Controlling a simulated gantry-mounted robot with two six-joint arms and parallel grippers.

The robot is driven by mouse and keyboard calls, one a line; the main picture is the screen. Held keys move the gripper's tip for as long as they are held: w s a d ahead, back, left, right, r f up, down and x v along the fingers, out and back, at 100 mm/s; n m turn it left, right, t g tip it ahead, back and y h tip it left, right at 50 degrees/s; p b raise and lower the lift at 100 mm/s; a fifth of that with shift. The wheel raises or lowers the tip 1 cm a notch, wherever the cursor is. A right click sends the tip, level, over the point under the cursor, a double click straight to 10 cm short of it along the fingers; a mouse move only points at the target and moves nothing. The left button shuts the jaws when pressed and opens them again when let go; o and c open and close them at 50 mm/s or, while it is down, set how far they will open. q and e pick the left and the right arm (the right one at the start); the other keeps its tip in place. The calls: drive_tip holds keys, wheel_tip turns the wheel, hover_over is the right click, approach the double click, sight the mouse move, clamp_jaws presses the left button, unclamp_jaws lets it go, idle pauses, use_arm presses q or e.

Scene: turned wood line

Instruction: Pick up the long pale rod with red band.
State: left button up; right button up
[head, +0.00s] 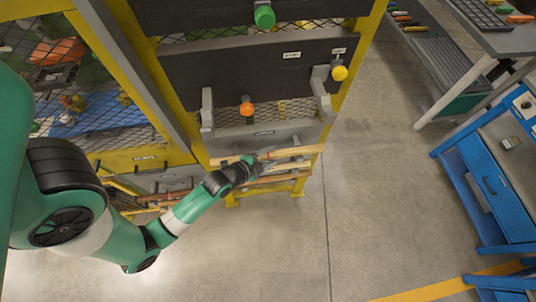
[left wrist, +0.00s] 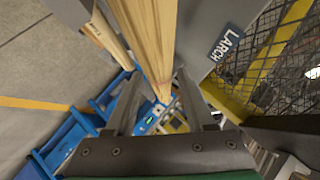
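Several long wooden rods lie lengthwise on the low rack at the foot of the yellow frame. The upper ones, such as the pale rod (head: 300,151), are lighter than the brown rod (head: 275,178) below. My left gripper (head: 262,160) is at the rods, near the middle of the rack. In the left wrist view, my open left gripper (left wrist: 160,72) has its two fingers either side of a pale rod (left wrist: 155,40), with no clear grip on it. A second pale rod (left wrist: 105,40) runs alongside to the left. I cannot make out a red band. My right gripper is not in view.
A grey panel with a LARCH label (left wrist: 226,42) stands close beside the rod. Above the rack are a dark board (head: 250,75) and grey brackets (head: 207,112). A mesh-sided yellow cage (head: 105,120) stands left. A blue workbench (head: 490,185) stands right, with clear floor between.

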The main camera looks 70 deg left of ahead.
sight(270, 156)
use_arm(q)
clamp_jaws()
drive_tip(key=shift+r, duration=0.45)
wheel_tip(270, 156, up, 3)
drive_tip(key=shift+f+p, duration=0.15)
drive_tip(key=shift+p, duration=0.7)
drive_tip(key=s+d+r+p, duration=0.6)
drive_tip(key=s+d+r, duration=0.3)
drive_tip(key=s, duration=0.1)
drive_tip(key=shift+s+d+r+p, duration=0.15)
drive_tip(key=shift+s+r+p, duration=0.1)
drive_tip(key=shift+p, duration=0.1)
